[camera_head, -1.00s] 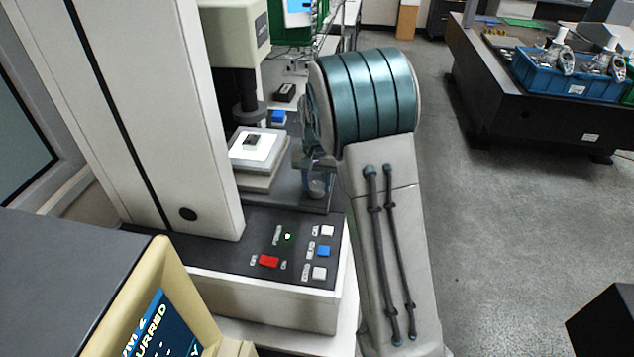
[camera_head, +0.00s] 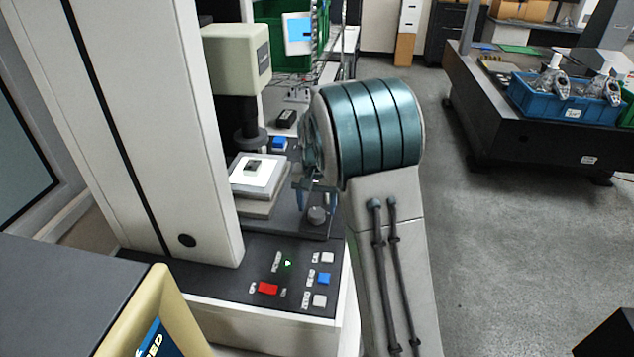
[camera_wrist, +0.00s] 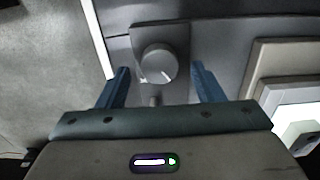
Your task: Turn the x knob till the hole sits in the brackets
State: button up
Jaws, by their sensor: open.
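The blue fingers (camera_head: 313,190) are partly hidden by my arm in the head view. A small dark part (camera_head: 256,165) lies on the lit stage (camera_head: 241,187). The hole and brackets cannot be made out.
A control panel (camera_head: 222,279) with red, blue and white buttons lies in front of the stage. The measuring head (camera_head: 236,60) hangs over the stage beside the large white column (camera_head: 150,120). A cream-framed monitor (camera_head: 165,290) is cut off at lower left.

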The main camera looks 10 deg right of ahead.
aim_at(316, 211)
notch_tip(316, 211, up, 12)
jog(key=shift+r+b, duration=0.15)
jog(key=shift+b, duration=0.25)
jog(key=s+f+n+t, duration=0.1)
jog(key=s+f+n, duration=0.1)
jog(key=s, duration=1.2)
jog(key=s+f+n+t, duration=0.2)
jog(key=s, duration=1.2)
jog(key=shift+s+d+n, duration=0.15)
jog(key=shift+d+n, duration=0.05)
jog(key=shift+n, duration=0.2)
